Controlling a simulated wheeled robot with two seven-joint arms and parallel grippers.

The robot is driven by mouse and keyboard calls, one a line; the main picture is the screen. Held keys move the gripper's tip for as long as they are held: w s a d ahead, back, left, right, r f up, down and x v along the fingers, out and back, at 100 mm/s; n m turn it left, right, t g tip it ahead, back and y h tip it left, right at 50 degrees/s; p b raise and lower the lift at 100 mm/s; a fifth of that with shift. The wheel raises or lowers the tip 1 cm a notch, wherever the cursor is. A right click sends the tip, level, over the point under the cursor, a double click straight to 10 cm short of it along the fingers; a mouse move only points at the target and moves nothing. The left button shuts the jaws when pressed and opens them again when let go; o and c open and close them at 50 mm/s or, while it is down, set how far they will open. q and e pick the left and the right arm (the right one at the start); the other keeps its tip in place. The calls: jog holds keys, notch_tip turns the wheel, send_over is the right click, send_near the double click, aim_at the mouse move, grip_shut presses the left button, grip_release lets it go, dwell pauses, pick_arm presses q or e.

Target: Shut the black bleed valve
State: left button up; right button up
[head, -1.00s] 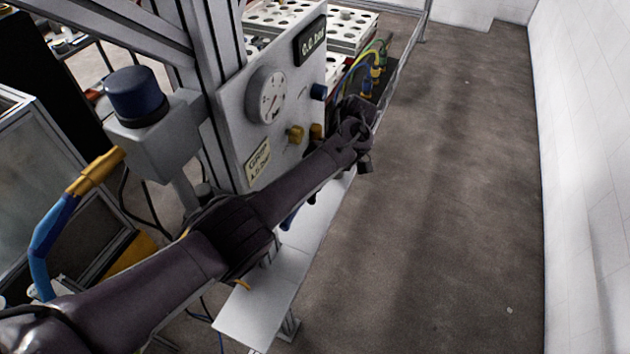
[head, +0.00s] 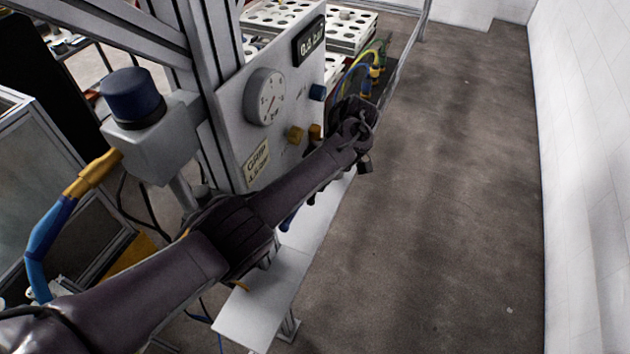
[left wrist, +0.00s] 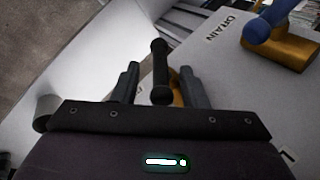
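The black bleed valve lever (left wrist: 160,72) shows in the left wrist view as a black bar with rounded ends, in front of a partly hidden brass body (left wrist: 176,92). My left gripper (left wrist: 160,84) is open, with one finger on each side of the lever and a visible gap to each. In the head view my left gripper (head: 361,152) is at the right edge of the panel, and the arm hides the valve. My right gripper is in neither view.
A blue-handled valve (left wrist: 258,30) on a brass body sits beside a DRAIN label in the left wrist view. Open floor (head: 450,200) lies to the right.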

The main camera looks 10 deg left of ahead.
pick_arm(q)
jog(key=shift+r, duration=0.1)
jog(key=v, duration=0.7)
jog(key=shift+d+r, duration=0.2)
jog(key=shift+r, duration=0.05)
